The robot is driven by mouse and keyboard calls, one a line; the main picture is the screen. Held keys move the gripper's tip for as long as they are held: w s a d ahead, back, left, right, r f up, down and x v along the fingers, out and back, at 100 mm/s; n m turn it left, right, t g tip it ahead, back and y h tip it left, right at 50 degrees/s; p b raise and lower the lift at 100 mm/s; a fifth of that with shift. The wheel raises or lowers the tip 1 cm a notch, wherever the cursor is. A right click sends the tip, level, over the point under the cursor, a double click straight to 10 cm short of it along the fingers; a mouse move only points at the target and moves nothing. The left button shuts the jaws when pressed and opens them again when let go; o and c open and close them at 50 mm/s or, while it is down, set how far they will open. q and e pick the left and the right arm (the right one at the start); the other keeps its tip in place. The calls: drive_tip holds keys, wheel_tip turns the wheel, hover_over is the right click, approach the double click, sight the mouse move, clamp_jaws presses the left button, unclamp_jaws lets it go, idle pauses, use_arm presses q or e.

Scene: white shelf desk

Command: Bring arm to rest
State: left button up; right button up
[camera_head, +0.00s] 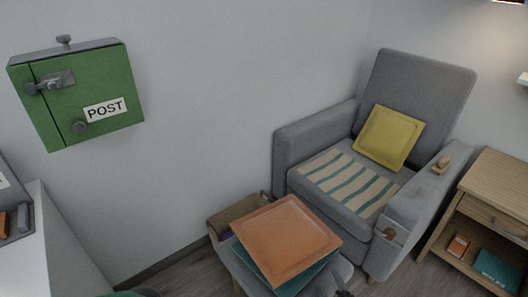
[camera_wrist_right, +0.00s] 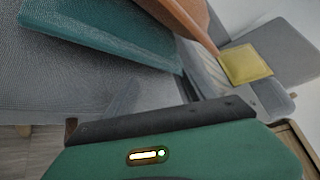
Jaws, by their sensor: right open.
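My right gripper (camera_wrist_right: 165,135) shows in the wrist view as a green housing with a dark edge and a small lit strip; its jaws are open and I see nothing held. In the head view only a small dark part of it (camera_head: 344,292) seems to show at the bottom edge, by the right side of the grey stool. An orange cushion (camera_head: 286,238) lies on a teal cushion (camera_head: 304,279) on that stool. Both cushions also show close by in the wrist view. My left gripper cannot be made out.
A grey armchair (camera_head: 412,85) holds a yellow cushion (camera_head: 389,137) and a striped cloth (camera_head: 335,176). A wooden side table (camera_head: 499,170) stands at right. A green POST box (camera_head: 105,75) hangs on the wall. A white desk (camera_head: 55,260) is at left, with open floor beyond it.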

drive_tip(key=n+g, duration=0.1)
drive_tip(key=n, duration=0.2)
drive_tip(key=s+a+n+g+y, duration=0.1)
drive_tip(key=n, duration=0.2)
drive_tip(key=a+r+n+g+y, duration=0.1)
drive_tip(key=n+g, duration=0.1)
drive_tip(key=shift+s+a+n, duration=0.2)
drive_tip(key=shift+s+n, duration=0.1)
drive_tip(key=shift+n, duration=0.1)
drive_tip(key=s+r+n+g+h, duration=0.3)
drive_tip(key=s+r+n+g, duration=0.5)
drive_tip(key=s+r+n, duration=0.85)
wheel_tip(320, 180, up, 31)
drive_tip(key=s+m+p, duration=0.1)
drive_tip(key=s+p, duration=0.1)
drive_tip(key=p, duration=2.8)
drive_tip(key=shift+m, duration=0.35)
drive_tip(key=shift+a+f, duration=0.1)
